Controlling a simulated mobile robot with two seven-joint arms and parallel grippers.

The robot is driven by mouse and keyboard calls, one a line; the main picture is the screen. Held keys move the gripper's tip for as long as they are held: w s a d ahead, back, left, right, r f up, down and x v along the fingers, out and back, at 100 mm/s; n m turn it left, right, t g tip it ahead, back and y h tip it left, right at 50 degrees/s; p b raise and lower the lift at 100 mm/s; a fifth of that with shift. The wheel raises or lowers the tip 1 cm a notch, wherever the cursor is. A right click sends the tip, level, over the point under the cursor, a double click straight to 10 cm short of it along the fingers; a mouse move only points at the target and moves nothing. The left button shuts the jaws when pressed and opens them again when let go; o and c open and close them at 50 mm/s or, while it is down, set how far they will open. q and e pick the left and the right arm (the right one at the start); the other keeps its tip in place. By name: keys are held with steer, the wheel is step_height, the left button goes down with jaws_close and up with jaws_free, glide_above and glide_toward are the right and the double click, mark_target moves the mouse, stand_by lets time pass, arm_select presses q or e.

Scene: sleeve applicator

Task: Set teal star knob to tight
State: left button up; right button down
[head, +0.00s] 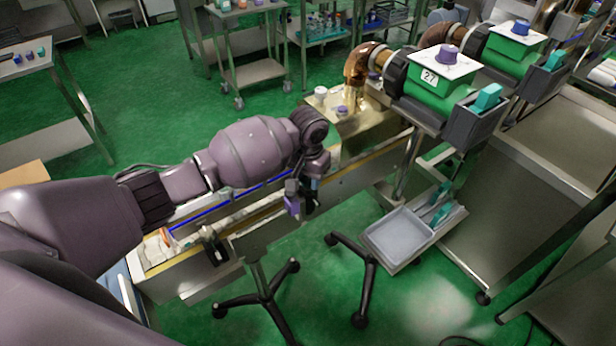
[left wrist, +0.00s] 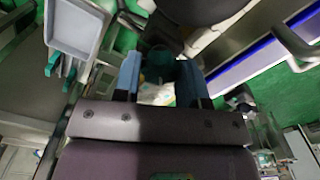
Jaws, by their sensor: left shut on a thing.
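My left gripper (head: 304,200) is at the end of my left arm, beside the conveyor machine. In the left wrist view, its two blue fingers (left wrist: 160,78) stand on either side of a dark teal knob (left wrist: 158,60), and the gripper is shut on it. The knob's points and any marking are too dark and small to read. In the head view the knob is hidden by the gripper and wrist. My right gripper is in neither view.
The conveyor (head: 352,180) runs diagonally past my left gripper. Green machine housings (head: 432,88) with teal blocks (head: 487,97) stand at the upper right. A grey tray (head: 398,238) sits right of the gripper. Wheeled stand legs (head: 268,297) are below. Green floor is open at upper left.

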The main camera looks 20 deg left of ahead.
mark_target(308, 180)
arm_select(q)
steer(key=m, duration=1.2)
steer(key=shift+m, duration=0.3)
steer(key=m, duration=0.6)
steer(key=shift+r+m, duration=0.1)
steer(key=shift+m, duration=0.2)
steer(key=m, duration=0.6)
steer(key=shift+m, duration=0.3)
steer(key=o, duration=0.9)
step_height(308, 180, up, 11)
steer(key=shift+f+b, duration=0.15)
steer(key=shift+b, duration=0.35)
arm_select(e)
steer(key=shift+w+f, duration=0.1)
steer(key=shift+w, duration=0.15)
